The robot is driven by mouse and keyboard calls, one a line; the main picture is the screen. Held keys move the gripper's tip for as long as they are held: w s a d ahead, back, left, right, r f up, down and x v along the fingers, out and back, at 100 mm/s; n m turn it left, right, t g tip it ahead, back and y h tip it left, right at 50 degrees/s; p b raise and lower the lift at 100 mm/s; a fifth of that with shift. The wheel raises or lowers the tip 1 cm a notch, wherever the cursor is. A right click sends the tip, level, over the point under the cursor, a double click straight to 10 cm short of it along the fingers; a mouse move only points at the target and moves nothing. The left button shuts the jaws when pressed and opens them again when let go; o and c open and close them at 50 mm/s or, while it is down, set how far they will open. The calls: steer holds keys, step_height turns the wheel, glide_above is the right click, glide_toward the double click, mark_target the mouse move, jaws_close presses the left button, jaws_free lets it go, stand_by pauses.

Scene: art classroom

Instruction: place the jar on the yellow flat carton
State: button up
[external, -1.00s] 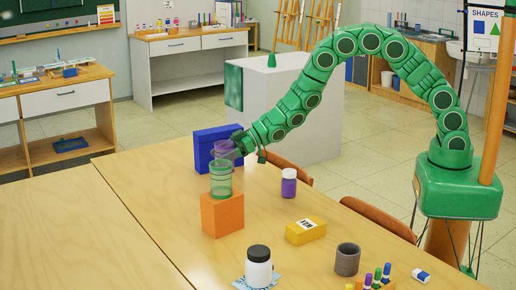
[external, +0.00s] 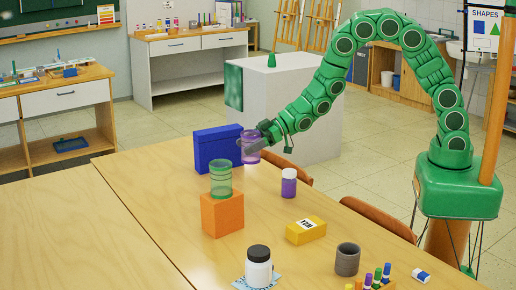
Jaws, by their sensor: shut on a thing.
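A purple see-through jar (external: 250,149) is held upright in my gripper (external: 262,140). My gripper is shut on it, in the air in front of the right end of the blue box. The gripper covers part of the jar's right side. The yellow flat carton (external: 306,231) lies on the table with a black-and-white label on it. Its top is bare. The jar is up and to the left of the carton in the picture, well apart from it.
A green see-through jar (external: 221,179) stands on an orange box (external: 222,215). The blue box (external: 217,148) is behind. A purple white-capped bottle (external: 289,183), a white black-lidded jar (external: 259,267), a grey cup (external: 347,259) and several markers (external: 376,276) stand around the carton.

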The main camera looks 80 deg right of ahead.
steer(key=s+a+r+n+g+y, duration=0.4)
steer(key=s+a+n+g+y, duration=0.15)
steer(key=s+a, duration=0.65)
steer(key=s+a+n+g, duration=0.2)
steer(key=s+n+g, duration=0.15)
steer(key=s, duration=0.75)
steer(key=s+a+n+g, duration=0.2)
steer(key=s+n+g, duration=0.15)
steer(key=s, duration=0.65)
glide_above(306, 225)
steer(key=shift+y, duration=0.45)
steer(key=shift+s+a+f, duration=0.1)
steer(key=shift+s+f, duration=0.05)
steer(key=shift+f, duration=6.05)
steer(key=shift+f, duration=0.15)
